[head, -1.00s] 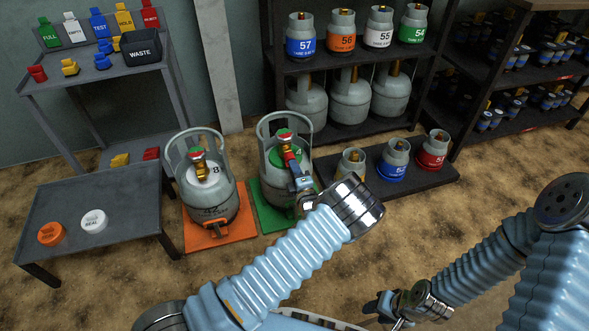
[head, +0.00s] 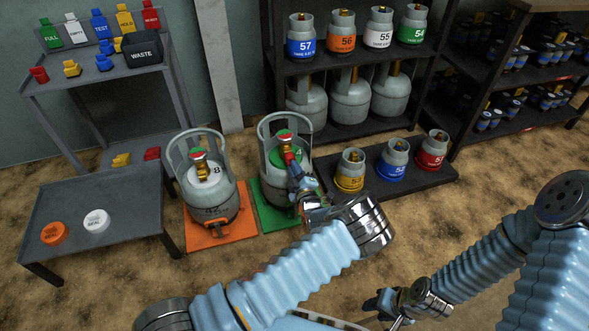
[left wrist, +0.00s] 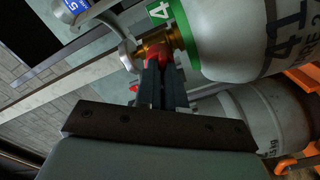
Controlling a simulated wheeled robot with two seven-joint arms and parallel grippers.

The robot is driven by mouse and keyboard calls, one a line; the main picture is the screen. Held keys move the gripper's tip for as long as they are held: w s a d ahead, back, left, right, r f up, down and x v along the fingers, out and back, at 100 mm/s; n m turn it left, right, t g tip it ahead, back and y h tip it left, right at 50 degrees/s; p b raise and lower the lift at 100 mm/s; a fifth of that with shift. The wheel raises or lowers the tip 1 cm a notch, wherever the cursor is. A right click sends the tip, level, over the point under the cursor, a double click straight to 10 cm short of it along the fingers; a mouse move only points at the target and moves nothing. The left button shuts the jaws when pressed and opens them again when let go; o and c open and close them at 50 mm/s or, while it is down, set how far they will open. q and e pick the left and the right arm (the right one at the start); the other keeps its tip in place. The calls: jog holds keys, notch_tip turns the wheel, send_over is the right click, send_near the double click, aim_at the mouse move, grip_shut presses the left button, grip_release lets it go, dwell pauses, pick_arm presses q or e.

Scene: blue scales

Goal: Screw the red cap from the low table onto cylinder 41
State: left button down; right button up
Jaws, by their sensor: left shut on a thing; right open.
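Cylinder 41 (head: 275,190) stands upright on a green mat (head: 262,216); its number 41 and green collar show in the left wrist view (left wrist: 235,42). Its brass valve (left wrist: 160,38) points at my left gripper. My left gripper (left wrist: 158,66) is shut on the red cap (left wrist: 160,52), which is at the valve's outlet and appears to touch it; the fingers partly hide it, and I cannot tell how far it is threaded. In the head view my left gripper (head: 292,171) is at the valve. My right gripper (head: 382,306) is open and empty, low over the floor.
The low table (head: 110,205) holds an orange cap (head: 53,233) and a white cap (head: 96,220). Another grey cylinder (head: 210,195) stands on an orange mat (head: 205,236) close left of cylinder 41. A low dark platform (head: 410,185) with small cylinders is to the right.

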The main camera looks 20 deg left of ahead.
pick_arm(q)
jog(key=shift+m, duration=1.8)
jog(key=shift+m, duration=1.7)
jog(key=m, duration=0.3)
jog(key=shift+w, duration=0.1)
jog(key=shift+a+f+m+b, duration=0.1)
jog(key=shift+f+m+b, duration=0.1)
jog(key=shift+m+b, duration=2.5)
